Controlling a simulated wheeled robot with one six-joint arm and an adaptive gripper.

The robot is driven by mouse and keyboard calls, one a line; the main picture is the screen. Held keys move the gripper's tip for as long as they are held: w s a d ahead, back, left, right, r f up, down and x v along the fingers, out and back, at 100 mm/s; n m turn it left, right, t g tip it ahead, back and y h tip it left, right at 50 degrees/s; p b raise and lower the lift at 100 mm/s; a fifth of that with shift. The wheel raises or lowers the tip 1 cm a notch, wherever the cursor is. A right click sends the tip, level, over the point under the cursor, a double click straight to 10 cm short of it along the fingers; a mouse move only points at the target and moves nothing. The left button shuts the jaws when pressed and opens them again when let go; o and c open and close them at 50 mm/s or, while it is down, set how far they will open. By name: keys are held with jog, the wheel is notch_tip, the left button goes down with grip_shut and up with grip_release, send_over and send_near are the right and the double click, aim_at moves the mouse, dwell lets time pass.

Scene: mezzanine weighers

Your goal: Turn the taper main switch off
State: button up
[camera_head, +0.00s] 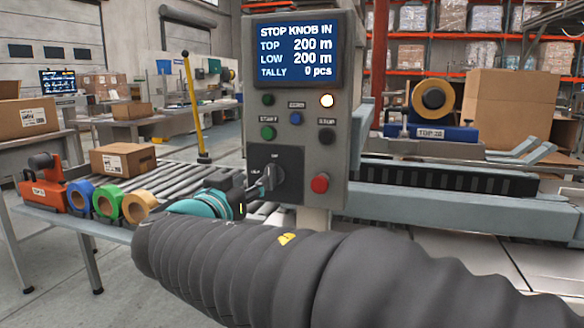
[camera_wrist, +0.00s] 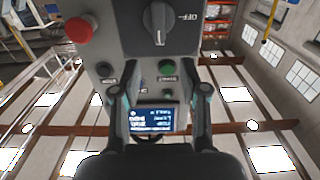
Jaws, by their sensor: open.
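The main switch is a grey rotary handle on a dark plate low on the control panel; it shows in the head view (camera_head: 270,178) and at the top of the wrist view (camera_wrist: 158,18). In the inverted wrist view its white-marked end points down, a quarter turn from the OFF label on the right. My gripper (camera_head: 252,190) is just left of the switch in the head view, partly overlapping its plate. In the wrist view my gripper (camera_wrist: 159,92) has its two fingers wide apart with nothing between them. I cannot tell whether a finger touches the handle.
A red stop knob (camera_head: 320,184) sits right of the switch. Green, blue, black and lit white buttons are above it. The display (camera_head: 297,50) reads "STOP KNOB IN". A roller conveyor (camera_head: 185,178) and tape rolls (camera_head: 108,202) lie left; a taper bed is right.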

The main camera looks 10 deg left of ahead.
aim_at(269, 169)
jog(key=w, duration=0.3)
jog(key=w+p, duration=0.1)
jog(key=w, duration=0.2)
jog(key=w+d+p, duration=0.1)
jog(key=w, duration=0.2)
jog(key=shift+w, duration=0.4)
grip_shut()
